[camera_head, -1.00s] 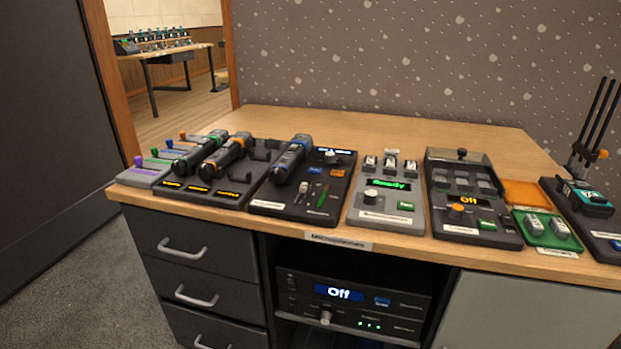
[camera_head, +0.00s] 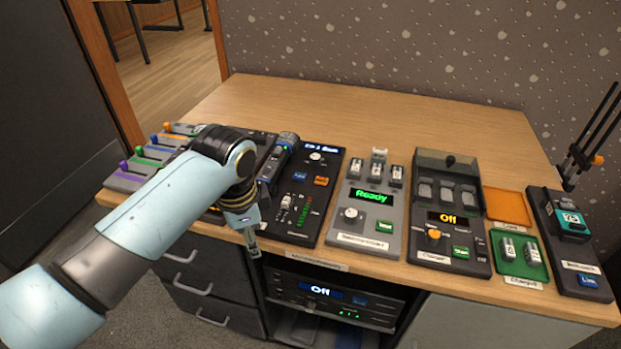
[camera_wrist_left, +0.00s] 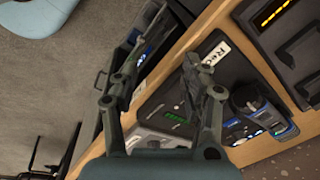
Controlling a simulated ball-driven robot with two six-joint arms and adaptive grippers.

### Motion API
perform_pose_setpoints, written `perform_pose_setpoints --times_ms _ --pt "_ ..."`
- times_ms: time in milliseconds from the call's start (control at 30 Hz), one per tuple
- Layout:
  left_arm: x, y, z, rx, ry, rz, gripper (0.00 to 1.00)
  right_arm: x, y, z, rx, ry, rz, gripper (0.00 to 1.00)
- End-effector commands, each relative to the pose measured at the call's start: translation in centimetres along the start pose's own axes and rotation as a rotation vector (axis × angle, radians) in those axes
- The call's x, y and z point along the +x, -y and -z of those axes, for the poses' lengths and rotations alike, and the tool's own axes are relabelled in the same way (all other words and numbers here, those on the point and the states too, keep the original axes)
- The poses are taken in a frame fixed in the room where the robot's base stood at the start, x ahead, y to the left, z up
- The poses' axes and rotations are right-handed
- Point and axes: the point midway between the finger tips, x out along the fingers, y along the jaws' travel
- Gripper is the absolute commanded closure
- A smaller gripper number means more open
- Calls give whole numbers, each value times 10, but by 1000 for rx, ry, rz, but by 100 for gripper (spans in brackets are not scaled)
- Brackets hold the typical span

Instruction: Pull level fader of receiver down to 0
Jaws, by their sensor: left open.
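The receiver is a dark panel (camera_head: 325,172) near the front of the desk, with a small screen, a knob, coloured buttons and a microphone at its upper left. Its level fader, a light cap (camera_head: 287,203), sits left of a green and red level strip (camera_head: 303,210). My left gripper (camera_head: 253,245) is empty, just off the receiver's lower left corner at the desk's front edge. In the left wrist view, its fingers (camera_wrist_left: 160,75) are spread apart, and the receiver panel (camera_wrist_left: 225,78) lies partly behind one finger. I cannot make out the fader there. My right gripper is not in view.
Right of the receiver stand a grey panel (camera_head: 387,231) reading Ready, a charger panel (camera_head: 476,262) reading Off, and a green tray (camera_head: 538,270). Coloured faders (camera_head: 140,162) are at the left. A rack unit (camera_head: 365,308) sits below. The back of the desk is clear.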

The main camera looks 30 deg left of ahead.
Motion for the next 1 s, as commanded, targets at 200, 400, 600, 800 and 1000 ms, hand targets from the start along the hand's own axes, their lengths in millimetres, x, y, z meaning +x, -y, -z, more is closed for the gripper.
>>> perform_pose_setpoints --times_ms 200,400,600,800,1000 --pt "-39 35 32 201 11 -32 54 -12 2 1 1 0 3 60" --pt "-64 67 60 405 17 -80 54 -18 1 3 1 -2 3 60" --pt "-86 89 80 565 14 -122 54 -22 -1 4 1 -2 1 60" --pt "-72 90 82 598 14 -134 54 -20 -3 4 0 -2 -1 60" --pt "-32 84 79 597 14 -134 54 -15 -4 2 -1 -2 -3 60"
